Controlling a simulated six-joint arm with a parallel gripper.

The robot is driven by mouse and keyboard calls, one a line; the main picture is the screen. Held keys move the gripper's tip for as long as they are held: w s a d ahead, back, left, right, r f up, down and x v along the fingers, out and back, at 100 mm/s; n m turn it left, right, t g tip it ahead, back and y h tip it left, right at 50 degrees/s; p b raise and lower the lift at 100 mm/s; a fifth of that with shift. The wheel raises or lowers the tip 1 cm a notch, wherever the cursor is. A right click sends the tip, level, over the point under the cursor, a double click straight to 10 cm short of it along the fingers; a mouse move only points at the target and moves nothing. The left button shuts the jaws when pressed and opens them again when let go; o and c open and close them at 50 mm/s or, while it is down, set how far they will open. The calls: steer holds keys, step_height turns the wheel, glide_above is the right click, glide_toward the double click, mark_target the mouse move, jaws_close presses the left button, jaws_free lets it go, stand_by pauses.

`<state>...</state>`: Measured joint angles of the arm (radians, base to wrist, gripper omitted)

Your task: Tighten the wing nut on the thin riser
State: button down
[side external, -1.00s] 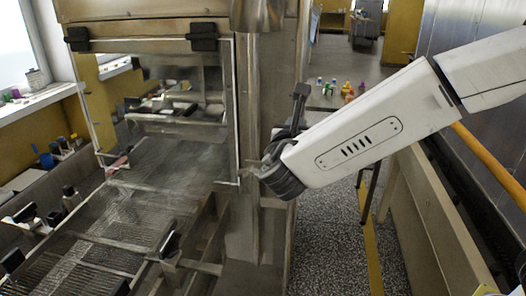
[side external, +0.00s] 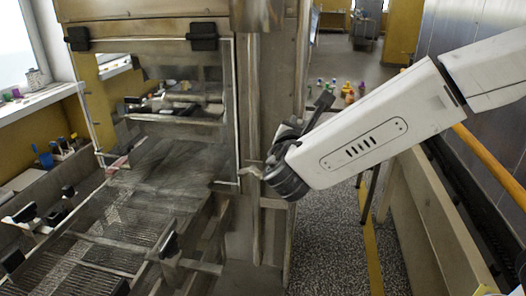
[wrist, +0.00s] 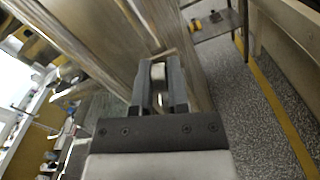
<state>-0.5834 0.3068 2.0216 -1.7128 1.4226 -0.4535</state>
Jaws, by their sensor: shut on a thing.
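The thin riser (side external: 254,110) is a narrow upright metal pipe in front of the machine's steel post in the side view. My gripper (side external: 264,171) reaches it from the right at about mid-height. In the wrist view my gripper (wrist: 158,88) has its two dark fingers closed on a small pale metal piece (wrist: 157,72), which looks like the wing nut. The fingers cover most of it, so its wings and thread cannot be made out.
A mesh conveyor belt (side external: 110,225) lies at the left, under a framed clear panel with black hinges (side external: 202,37). Coloured bottles stand on the floor behind. A beige rail (side external: 425,215) runs along the right. The speckled floor between is open.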

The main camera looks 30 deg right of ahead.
steer(key=m, duration=0.3)
steer(key=shift+s+d+f+m, duration=0.2)
steer(key=shift+s+d+m, duration=0.05)
steer(key=shift+m, duration=0.15)
steer(key=shift+s+d+f+m, duration=0.1)
steer(key=shift+f+m, duration=0.2)
steer(key=shift+m, duration=1.4)
steer(key=shift+s+d+f+m, duration=0.1)
steer(key=shift+f+m, duration=0.2)
steer(key=shift+m, duration=1.4)
steer(key=shift+s+d+f+m, duration=0.1)
steer(key=shift+f+m, duration=0.2)
steer(key=shift+m, duration=1.4)
steer(key=c, duration=0.6)
jaws_free()
steer(key=shift+r, duration=0.1)
steer(key=shift+c, duration=0.2)
steer(key=shift+a, duration=0.15)
